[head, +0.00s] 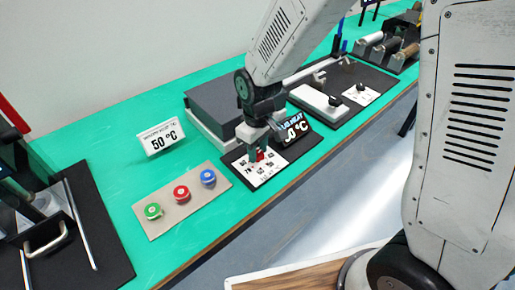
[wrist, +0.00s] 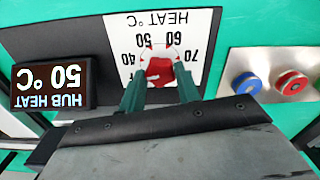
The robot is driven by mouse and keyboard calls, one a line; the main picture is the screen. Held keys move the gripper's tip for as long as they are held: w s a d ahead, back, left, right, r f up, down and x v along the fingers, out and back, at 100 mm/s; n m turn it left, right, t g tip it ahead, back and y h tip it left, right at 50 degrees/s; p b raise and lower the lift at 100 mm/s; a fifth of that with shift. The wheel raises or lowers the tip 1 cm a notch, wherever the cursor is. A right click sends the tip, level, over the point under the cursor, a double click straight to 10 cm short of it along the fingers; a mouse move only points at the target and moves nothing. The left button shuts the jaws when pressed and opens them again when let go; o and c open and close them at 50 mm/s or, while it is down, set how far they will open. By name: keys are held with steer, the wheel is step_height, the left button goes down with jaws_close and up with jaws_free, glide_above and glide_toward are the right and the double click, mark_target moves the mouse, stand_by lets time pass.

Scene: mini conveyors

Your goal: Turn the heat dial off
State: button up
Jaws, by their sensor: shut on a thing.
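The red heat dial (wrist: 158,66) with a pale rim sits on a white scale plate (wrist: 187,22) in the wrist view. The plate reads "HEAT °C" with 40, 50, 60 and 70. My gripper (wrist: 159,82) is shut on the dial, one green finger on each side. In the head view my gripper (head: 257,150) points down onto the plate and mostly hides the dial. A dark display (wrist: 52,85) beside the plate reads "HUB HEAT 50 °C" upside down. The dial's pointer cannot be made out clearly.
A beige panel (head: 163,222) with green, red and blue buttons stands near the dial. A white temperature sign (head: 161,136) stands behind it. A dark box (head: 222,100) is behind my gripper. Another black knob (head: 361,88) lies further along the green bench.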

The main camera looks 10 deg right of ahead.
mark_target(258, 153)
steer(key=n, duration=0.4)
steer(key=shift+n, duration=0.4)
stand_by(0.4)
steer(key=o, duration=1)
steer(key=shift+c, duration=0.2)
step_height(258, 153, up, 8)
steer(key=shift+f, duration=0.1)
